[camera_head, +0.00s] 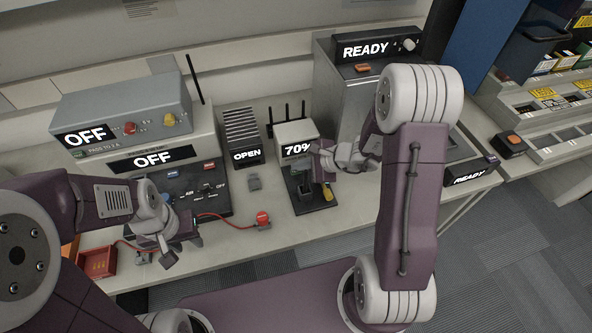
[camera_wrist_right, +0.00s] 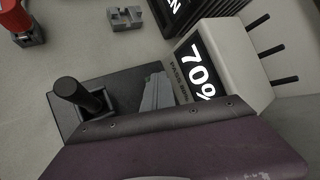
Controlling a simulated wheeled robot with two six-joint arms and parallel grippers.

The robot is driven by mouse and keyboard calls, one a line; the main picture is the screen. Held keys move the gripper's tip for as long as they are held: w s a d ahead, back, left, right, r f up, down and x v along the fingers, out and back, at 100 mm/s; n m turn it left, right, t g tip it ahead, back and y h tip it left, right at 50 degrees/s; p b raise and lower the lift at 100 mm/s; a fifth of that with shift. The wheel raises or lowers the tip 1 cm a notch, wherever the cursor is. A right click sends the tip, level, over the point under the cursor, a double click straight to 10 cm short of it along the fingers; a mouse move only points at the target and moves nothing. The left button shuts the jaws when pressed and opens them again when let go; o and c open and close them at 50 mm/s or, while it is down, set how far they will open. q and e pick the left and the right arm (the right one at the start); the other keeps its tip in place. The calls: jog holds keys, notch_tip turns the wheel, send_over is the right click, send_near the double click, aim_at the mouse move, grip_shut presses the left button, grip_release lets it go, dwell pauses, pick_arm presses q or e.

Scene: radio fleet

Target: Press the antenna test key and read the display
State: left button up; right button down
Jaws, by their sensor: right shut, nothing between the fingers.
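The antenna tester is a pale box (camera_head: 296,139) with several thin black antennas and a display (camera_head: 297,149) reading "70%". The display also shows in the right wrist view (camera_wrist_right: 195,72). A black base (camera_head: 305,205) extends in front of it, with a black upright stub in a square socket (camera_wrist_right: 82,98). My right gripper (camera_head: 325,178) is shut and empty, low over the base's right side. A small yellow part (camera_head: 328,192) shows beside its fingers; I cannot tell whether this is the test key. My left gripper (camera_head: 182,252) looks open and empty near the table's front edge.
A black box reading "OPEN" (camera_head: 246,156) and a small grey block (camera_head: 255,183) stand left of the tester. Grey units reading "OFF" (camera_head: 85,136) stand further left. A tall unit reads "READY" (camera_head: 366,49).

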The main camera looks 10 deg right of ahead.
pick_arm(q)
jog(key=shift+r, duration=0.1)
jog(key=shift+r+p, duration=0.35)
jog(key=shift+p, duration=0.1)
pick_arm(e)
jog(key=shift+r, duration=0.75)
